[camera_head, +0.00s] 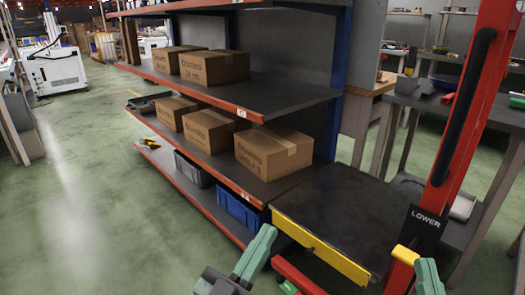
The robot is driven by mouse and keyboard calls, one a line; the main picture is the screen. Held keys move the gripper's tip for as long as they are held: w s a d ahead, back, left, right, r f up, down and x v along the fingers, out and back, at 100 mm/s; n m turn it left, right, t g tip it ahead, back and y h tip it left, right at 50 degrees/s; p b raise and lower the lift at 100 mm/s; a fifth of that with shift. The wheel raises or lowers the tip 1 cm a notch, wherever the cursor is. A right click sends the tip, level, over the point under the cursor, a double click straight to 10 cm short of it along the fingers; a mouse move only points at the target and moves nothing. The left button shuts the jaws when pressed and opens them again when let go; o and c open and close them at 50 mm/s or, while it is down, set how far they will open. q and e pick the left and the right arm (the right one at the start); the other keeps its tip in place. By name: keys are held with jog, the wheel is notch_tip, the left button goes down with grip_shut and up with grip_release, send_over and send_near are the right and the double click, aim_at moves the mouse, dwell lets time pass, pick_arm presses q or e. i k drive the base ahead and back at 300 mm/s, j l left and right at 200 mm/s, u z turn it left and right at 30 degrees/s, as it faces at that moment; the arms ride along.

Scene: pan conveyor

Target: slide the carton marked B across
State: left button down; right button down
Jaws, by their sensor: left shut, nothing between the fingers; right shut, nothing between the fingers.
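Three brown cartons stand on the middle shelf (222,161): a left carton (174,112), a middle carton (211,131) and a right carton (270,151). Each has dark printing on its front, too small for me to tell surely which one is marked B. The right carton is nearest the dark platform (335,212) with a yellow front edge, which adjoins the shelf's right end. My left gripper (257,250) is shut and empty, low in front of the platform. My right gripper (429,277) is shut and empty at the bottom right, below the LOWER sign.
Two more cartons (213,66) stand on the upper shelf (270,91). A blue bin (240,208) and a grey bin (192,170) sit on the bottom shelf. A red post (470,120) with a black handle rises at the platform's right. Green floor (80,210) is clear at left.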

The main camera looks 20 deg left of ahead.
aim_at(275, 151)
jog(key=i+j+u, duration=0.15)
jog(key=j+u, duration=0.25)
jog(key=i+j+u, duration=0.2)
jog(key=u, duration=0.15)
jog(key=i+j+u, duration=0.25)
jog(key=u, duration=0.15)
